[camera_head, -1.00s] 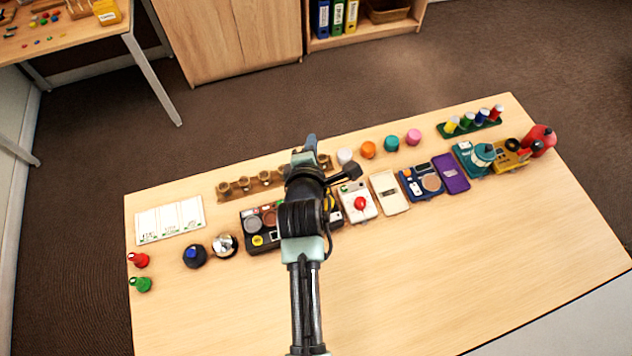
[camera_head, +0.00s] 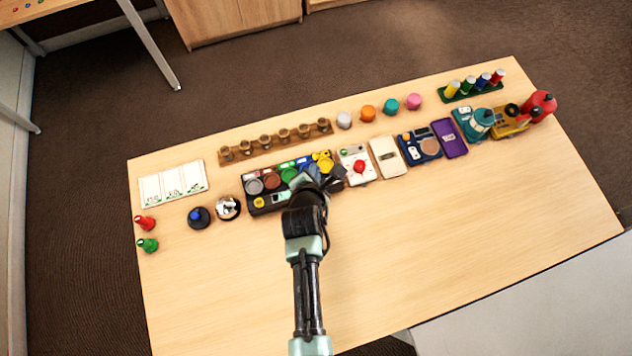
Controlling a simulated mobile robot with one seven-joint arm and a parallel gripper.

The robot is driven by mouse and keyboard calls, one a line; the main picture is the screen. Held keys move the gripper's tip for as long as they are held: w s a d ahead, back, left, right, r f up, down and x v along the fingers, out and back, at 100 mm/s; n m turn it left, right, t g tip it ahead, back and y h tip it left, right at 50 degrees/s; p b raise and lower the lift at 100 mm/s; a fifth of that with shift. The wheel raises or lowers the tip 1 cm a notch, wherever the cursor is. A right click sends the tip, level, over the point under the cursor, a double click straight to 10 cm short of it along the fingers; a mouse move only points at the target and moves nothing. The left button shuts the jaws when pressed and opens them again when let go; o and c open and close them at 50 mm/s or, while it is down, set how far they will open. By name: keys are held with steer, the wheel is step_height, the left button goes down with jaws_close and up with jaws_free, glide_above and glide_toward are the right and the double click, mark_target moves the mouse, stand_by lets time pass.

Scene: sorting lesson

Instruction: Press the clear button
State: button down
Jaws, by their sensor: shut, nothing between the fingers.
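A black panel (camera_head: 265,203) with several round coloured buttons, among them grey, brown, green, blue and yellow, stands at the middle of the table. No label reading "clear" can be made out. Right of it is a white box (camera_head: 348,176) with a red button (camera_head: 359,167) on top. My gripper (camera_head: 318,180) is over the right part of the panel, close to its yellow button (camera_head: 325,169), and is shut and empty. It hides part of the panel's lower right. I cannot tell whether it touches the panel.
A silver bell (camera_head: 228,208) and a dark blue knob (camera_head: 199,217) stand left of the panel. A wooden holder (camera_head: 275,148) with several cups is behind it. A cream box (camera_head: 389,158) and other devices line the right. The front of the table (camera_head: 430,250) is clear.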

step_height(320, 180, down, 7)
steer(key=b, duration=0.6)
steer(key=shift+f+b, duration=0.55)
steer(key=shift+f, duration=0.1)
stand_by(1.2)
steer(key=shift+f, duration=0.3)
steer(key=shift+f+b, duration=0.5)
stand_by(0.6)
steer(key=shift+r, duration=0.1)
steer(key=shift+r+p, duration=0.8)
steer(key=shift+p, duration=0.15)
